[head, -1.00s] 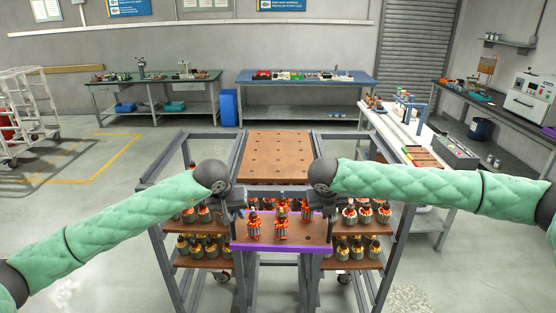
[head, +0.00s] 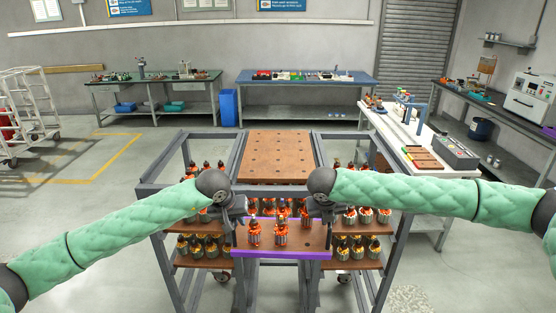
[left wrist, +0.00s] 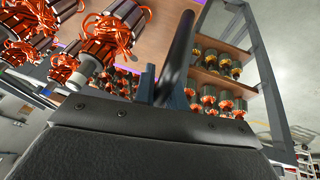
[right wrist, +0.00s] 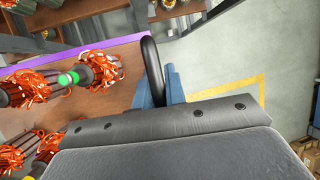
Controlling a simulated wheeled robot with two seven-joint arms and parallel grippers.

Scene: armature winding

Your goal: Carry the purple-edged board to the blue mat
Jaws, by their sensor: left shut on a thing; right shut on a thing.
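The purple-edged board (head: 282,254) is a brown plate carrying a few copper-wound armatures, in front of the rack in the head view. My left gripper (head: 238,213) is shut at its left end; in the left wrist view its blue fingers (left wrist: 164,95) close on a black handle (left wrist: 178,50). My right gripper (head: 326,213) is shut at the right end; in the right wrist view its fingers (right wrist: 159,88) close on another black handle (right wrist: 152,65). A blue surface (head: 350,78) tops the back middle bench; I cannot tell whether it is the mat.
A grey rack (head: 160,187) with a perforated brown top plate (head: 276,157) stands directly ahead. Its lower shelves (head: 203,260) hold several armatures on both sides. A white bench (head: 400,130) stands at right, a green-topped bench (head: 150,77) at back left. Floor at left is open.

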